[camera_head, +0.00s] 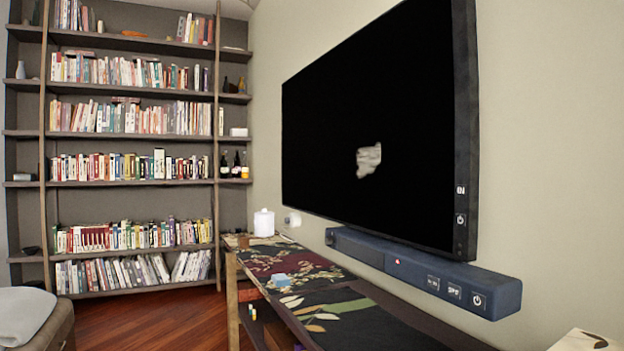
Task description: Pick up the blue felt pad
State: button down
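A small light-blue block-like thing (282,280) lies on the long, low console under the television, near its left edge. It is the only small light-blue thing I can pick out and may be the blue felt pad; its felt texture is too small to tell. It sits on or beside the dark patterned cloths. My gripper is not in view, so its place relative to the pad and its state do not show.
The console carries dark floral cloths (335,318) and a white canister (264,222) at its far end. A blue-grey soundbar (420,272) and a large television (380,120) overhang it from the right wall. Wooden floor (160,318) lies open left of the console, before the bookshelf.

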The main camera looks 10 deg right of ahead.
aim_at(280, 280)
jog(key=i+j+z, duration=0.2)
jog(key=i+j, duration=0.25)
jog(key=i+j+z, duration=0.2)
jog(key=i+j, duration=0.25)
jog(key=j, duration=0.1)
